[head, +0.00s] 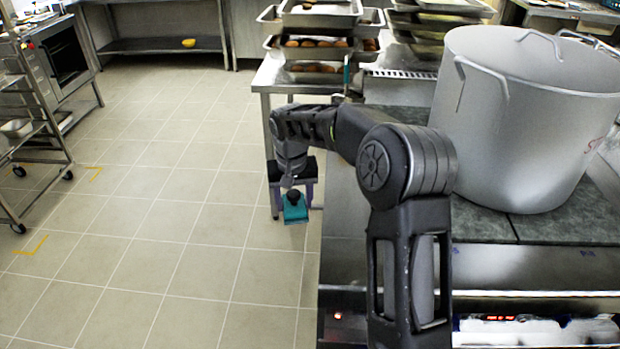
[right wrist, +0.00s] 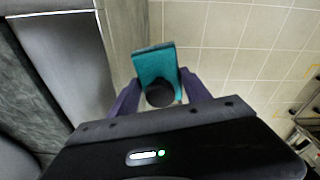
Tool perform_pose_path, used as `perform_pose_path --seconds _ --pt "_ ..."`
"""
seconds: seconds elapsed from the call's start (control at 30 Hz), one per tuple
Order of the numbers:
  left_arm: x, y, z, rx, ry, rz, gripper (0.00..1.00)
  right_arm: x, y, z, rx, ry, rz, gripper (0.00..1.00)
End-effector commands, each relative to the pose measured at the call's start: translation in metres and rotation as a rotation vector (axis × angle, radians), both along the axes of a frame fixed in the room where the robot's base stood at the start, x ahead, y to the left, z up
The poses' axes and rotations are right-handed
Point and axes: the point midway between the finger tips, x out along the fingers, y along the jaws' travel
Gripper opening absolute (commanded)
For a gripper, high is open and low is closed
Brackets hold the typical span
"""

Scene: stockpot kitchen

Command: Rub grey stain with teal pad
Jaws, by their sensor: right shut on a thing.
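The teal pad (head: 296,214) has a dark round knob on top. My right gripper (head: 293,197) is shut on that knob and holds the pad out past the left side of the stove, above the tiled floor. In the right wrist view the teal pad (right wrist: 155,64) sticks out beyond the two purple fingers, with the knob (right wrist: 160,93) between them. I cannot make out a grey stain in either view. My left gripper is not in view.
A large steel stockpot (head: 520,120) stands on the stove (head: 500,226) at right. A steel table (head: 272,76) behind the arm bears stacked trays of baked goods (head: 316,50). A wheeled rack (head: 30,150) stands at far left. The tiled floor (head: 150,200) between is clear.

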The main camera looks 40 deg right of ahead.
Motion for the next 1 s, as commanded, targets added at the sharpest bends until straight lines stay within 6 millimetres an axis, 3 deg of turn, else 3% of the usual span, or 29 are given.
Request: perform_pose_path --seconds 0.17,0.3,0.5,0.63,0.9,1.0 --pt "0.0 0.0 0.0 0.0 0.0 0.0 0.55 -0.007 0.054 -0.06 -0.004 0.01 0.142 0.18" --pt "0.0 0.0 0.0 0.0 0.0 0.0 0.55 -0.03 0.111 -0.111 0.001 0.008 0.291 0.18" --pt "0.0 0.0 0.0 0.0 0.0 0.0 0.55 -0.065 0.165 -0.15 0.015 0.003 0.435 0.18" --pt "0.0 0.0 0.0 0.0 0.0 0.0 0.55 -0.075 0.179 -0.158 0.02 0.001 0.472 0.18" --pt "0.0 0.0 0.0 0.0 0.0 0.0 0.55 -0.077 0.181 -0.159 0.02 0.0 0.476 0.18" --pt "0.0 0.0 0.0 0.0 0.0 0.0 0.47 -0.077 0.18 -0.159 0.02 0.0 0.476 0.18"
